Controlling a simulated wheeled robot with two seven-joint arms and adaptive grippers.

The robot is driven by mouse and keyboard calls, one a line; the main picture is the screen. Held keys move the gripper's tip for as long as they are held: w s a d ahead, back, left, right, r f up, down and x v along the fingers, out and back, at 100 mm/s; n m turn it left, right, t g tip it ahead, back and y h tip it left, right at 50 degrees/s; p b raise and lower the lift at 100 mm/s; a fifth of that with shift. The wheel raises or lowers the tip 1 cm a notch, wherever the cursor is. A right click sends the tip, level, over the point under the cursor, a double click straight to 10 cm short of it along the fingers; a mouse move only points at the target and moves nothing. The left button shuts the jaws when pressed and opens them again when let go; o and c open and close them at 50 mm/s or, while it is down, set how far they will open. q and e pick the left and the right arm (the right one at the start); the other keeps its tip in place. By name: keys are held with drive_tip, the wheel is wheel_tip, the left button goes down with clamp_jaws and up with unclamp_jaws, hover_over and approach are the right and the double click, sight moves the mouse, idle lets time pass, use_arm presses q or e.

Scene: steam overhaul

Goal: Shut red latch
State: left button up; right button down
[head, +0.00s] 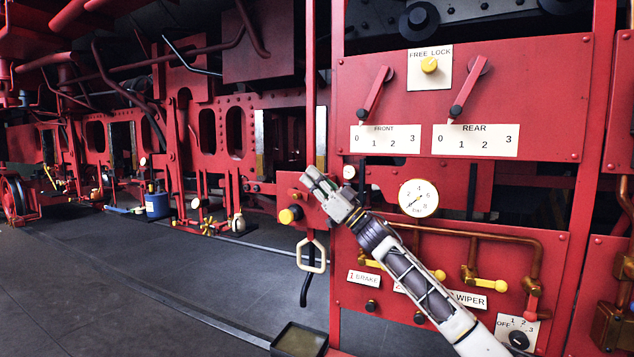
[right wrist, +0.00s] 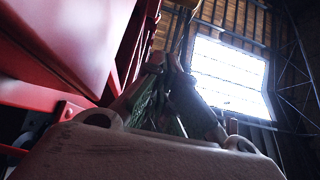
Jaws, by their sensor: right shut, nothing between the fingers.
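My right gripper (head: 312,178) reaches in from the lower right in the head view, its fingers shut and empty. Its tips are in front of the red post left of the control panel, by a small red bracket (head: 290,184). I cannot tell whether they touch it. No part is clearly recognisable as the red latch; the gripper may cover it. In the right wrist view the closed fingers (right wrist: 168,75) point up beside red metal (right wrist: 60,45), with no latch distinct. My left gripper is not in view.
The red panel (head: 540,90) carries two red levers and a yellow free lock knob (head: 429,65). A gauge (head: 418,198) and copper pipes sit below. A yellow knob (head: 287,216) and a cream handle (head: 311,255) are close under the gripper. Open floor (head: 110,280) lies left.

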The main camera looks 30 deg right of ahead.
sight(295, 195)
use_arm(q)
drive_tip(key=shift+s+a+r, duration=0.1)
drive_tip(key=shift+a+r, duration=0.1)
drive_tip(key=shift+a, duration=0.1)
use_arm(e)
drive_tip(key=shift+w+a+f, duration=0.15)
drive_tip(key=shift+w+f, duration=0.05)
drive_tip(key=shift+f, duration=0.4)
drive_tip(key=shift+w+a+f, duration=0.2)
drive_tip(key=shift+w+f, duration=0.05)
drive_tip(key=shift+f, duration=0.35)
drive_tip(key=shift+w+a+f, duration=0.15)
drive_tip(key=shift+w+f, duration=0.05)
drive_tip(key=shift+f, duration=0.4)
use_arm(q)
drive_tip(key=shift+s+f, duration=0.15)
use_arm(e)
drive_tip(key=shift+f, duration=0.1)
